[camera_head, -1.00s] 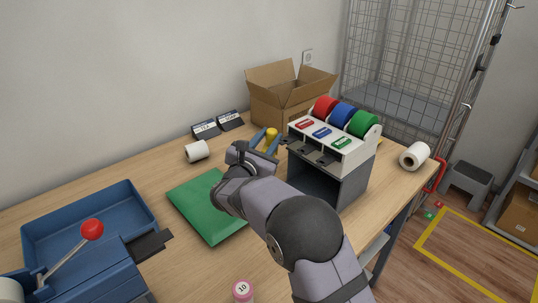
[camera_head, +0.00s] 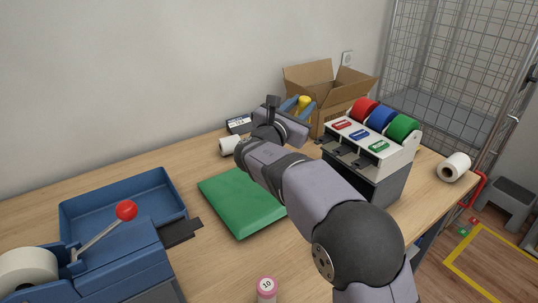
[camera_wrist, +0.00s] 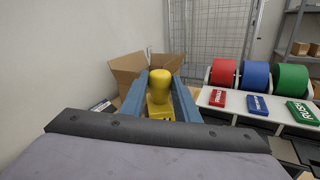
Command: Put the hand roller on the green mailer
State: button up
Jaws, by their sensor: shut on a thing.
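The green mailer (camera_head: 238,203) lies flat on the counter left of my arm, and part of its right side is hidden behind the arm. My gripper (camera_head: 300,106) is shut on a yellow thing with a rounded end, which I take to be the hand roller (camera_head: 305,101). The gripper holds it above the counter, behind and to the right of the mailer. In the wrist view the yellow hand roller (camera_wrist: 160,88) sits between the two blue fingers. Its lower part is mostly hidden.
An open cardboard box (camera_head: 336,78) stands behind my gripper. A tape dispenser (camera_head: 372,147) with red, blue and green rolls is to the right. A white roll (camera_head: 229,145) lies behind the mailer. A blue tray (camera_head: 125,205) and red-knobbed lever (camera_head: 126,210) are at left.

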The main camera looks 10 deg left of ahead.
jog(key=s+a+r, duration=0.2)
jog(key=a+r, duration=0.1)
jog(key=n+y+b, duration=0.2)
jog(key=n+y, duration=0.4)
jog(key=y, duration=0.3)
send_over(246, 196)
notch_tip(246, 196, down, 7)
jog(key=shift+a+f+p, duration=0.1)
jog(key=shift+f+p, duration=0.4)
jog(key=shift+f, duration=4.7)
jog(key=shift+f+n+y+b, duration=0.3)
jog(key=shift+f+b, duration=0.45)
jog(key=shift+b, duration=0.15)
jog(key=o, duration=1.1)
jog(key=shift+f, duration=0.1)
jog(key=shift+r, duration=0.3)
